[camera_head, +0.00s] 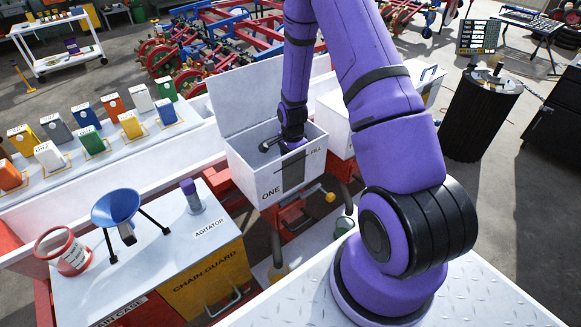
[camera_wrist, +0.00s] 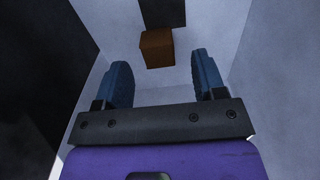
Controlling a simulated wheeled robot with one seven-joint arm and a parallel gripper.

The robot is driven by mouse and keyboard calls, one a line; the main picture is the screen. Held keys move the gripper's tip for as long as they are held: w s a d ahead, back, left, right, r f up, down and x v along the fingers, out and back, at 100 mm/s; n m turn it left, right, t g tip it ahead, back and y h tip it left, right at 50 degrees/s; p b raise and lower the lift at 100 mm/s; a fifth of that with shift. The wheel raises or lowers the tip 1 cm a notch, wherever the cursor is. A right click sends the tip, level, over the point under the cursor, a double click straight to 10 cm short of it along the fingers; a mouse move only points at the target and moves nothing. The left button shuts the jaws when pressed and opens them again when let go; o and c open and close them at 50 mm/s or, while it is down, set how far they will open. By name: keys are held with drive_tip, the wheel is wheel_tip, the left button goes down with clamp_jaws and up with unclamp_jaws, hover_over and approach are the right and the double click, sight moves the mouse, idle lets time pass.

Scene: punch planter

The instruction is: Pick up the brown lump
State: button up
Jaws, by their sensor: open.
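The brown lump (camera_wrist: 157,48) is a small block. In the wrist view it lies inside the white box, beyond my fingertips and roughly centred between them, a little nearer the left one. My gripper (camera_wrist: 161,75) is open and empty, with its two blue fingers apart. In the head view my gripper (camera_head: 283,146) reaches down into the open white box (camera_head: 262,187). The lump is hidden there by the box wall and my arm.
The box's lid (camera_head: 245,95) stands raised at the back. Box walls surround my gripper closely. A white bench at left holds a blue funnel (camera_head: 116,207) and a red-and-white tub (camera_head: 64,251). Several coloured packets stand on a long ledge behind.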

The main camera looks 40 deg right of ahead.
drive_tip(key=shift+f, duration=1.15)
drive_tip(key=c, duration=1)
drive_tip(key=shift+r, duration=0.15)
